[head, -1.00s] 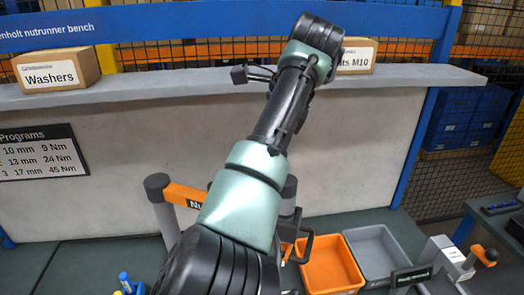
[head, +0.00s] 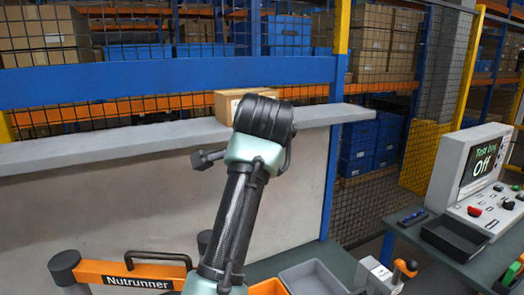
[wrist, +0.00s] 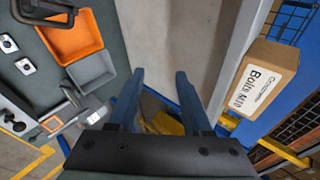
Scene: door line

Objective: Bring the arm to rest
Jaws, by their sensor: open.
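My gripper (wrist: 158,76) shows in the wrist view with its two blue-grey fingers apart. Nothing is between them; beyond the gap are a grey panel and a blue and yellow patch of floor or fencing. In the head view my arm (head: 240,200) reaches up and forward over the bench, its bend in front of the shelf. The fingers cannot be made out clearly there.
A grey shelf (head: 340,113) carries a box labelled Bolts M10 (wrist: 264,82), partly behind my arm in the head view. Below are an orange Nutrunner holder (head: 130,276), an orange bin (wrist: 74,36) and a grey bin (head: 312,278). A Test bay console (head: 475,180) reading Off stands at right.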

